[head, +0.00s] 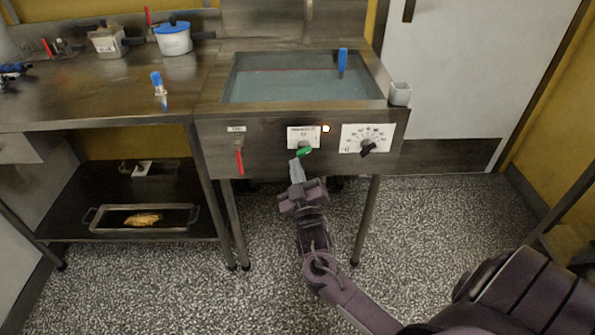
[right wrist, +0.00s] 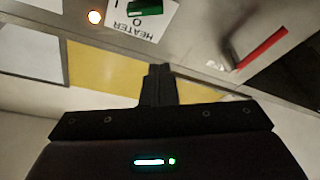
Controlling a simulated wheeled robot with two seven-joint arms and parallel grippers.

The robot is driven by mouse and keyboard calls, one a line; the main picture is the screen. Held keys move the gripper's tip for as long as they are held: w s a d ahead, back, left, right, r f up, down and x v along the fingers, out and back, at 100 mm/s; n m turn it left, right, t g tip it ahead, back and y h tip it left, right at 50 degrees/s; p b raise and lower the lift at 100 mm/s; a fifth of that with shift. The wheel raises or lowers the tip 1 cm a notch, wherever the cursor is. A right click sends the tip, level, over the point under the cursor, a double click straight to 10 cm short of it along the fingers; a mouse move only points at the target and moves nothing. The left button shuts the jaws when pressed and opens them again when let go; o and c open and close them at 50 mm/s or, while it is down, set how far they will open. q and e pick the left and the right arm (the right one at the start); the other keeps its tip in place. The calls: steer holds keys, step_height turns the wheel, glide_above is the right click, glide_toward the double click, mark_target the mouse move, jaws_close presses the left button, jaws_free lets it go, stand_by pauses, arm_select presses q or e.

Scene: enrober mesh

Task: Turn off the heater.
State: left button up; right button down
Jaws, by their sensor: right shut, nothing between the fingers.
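The heater switch has a green knob (head: 304,152) under a white label (head: 303,131) on the front panel of the steel tank. In the head view the knob lies slantwise, its right end higher. The right wrist view shows the green knob (right wrist: 142,10) and the upside-down HEATER label (right wrist: 128,32), cut by the top edge. A small lamp (head: 326,128) right of the label glows. My right gripper (head: 296,164) is shut and empty, its tips just below the knob. The right wrist view shows a gap between the fingers (right wrist: 158,72) and knob. My left gripper is out of view.
A red lever (head: 240,161) hangs left of the switch, and a black dial (head: 368,149) sits to its right. The tank (head: 214,97) holds liquid with a blue-handled tool (head: 342,60). A grey cup (head: 400,94) is at its right edge. Floor below is clear.

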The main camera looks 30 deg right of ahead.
mark_target(293, 140)
steer(key=x, duration=0.7)
steer(key=shift+w+r, duration=0.1)
steer(key=shift+w, duration=0.2)
steer(key=f, duration=0.1)
steer(key=s+d+f, duration=0.1)
steer(key=shift+d+f, duration=0.1)
steer(key=shift+f, duration=0.2)
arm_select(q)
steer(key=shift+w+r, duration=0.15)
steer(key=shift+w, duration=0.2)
arm_select(e)
steer(key=shift+s+d+f, duration=0.15)
steer(key=shift+d+f, duration=0.15)
steer(key=shift+f, duration=0.25)
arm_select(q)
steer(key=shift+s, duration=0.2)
arm_select(e)
steer(key=shift+n+y+p, duration=0.35)
steer(key=shift+n+y, duration=0.05)
steer(key=shift+n, duration=0.2)
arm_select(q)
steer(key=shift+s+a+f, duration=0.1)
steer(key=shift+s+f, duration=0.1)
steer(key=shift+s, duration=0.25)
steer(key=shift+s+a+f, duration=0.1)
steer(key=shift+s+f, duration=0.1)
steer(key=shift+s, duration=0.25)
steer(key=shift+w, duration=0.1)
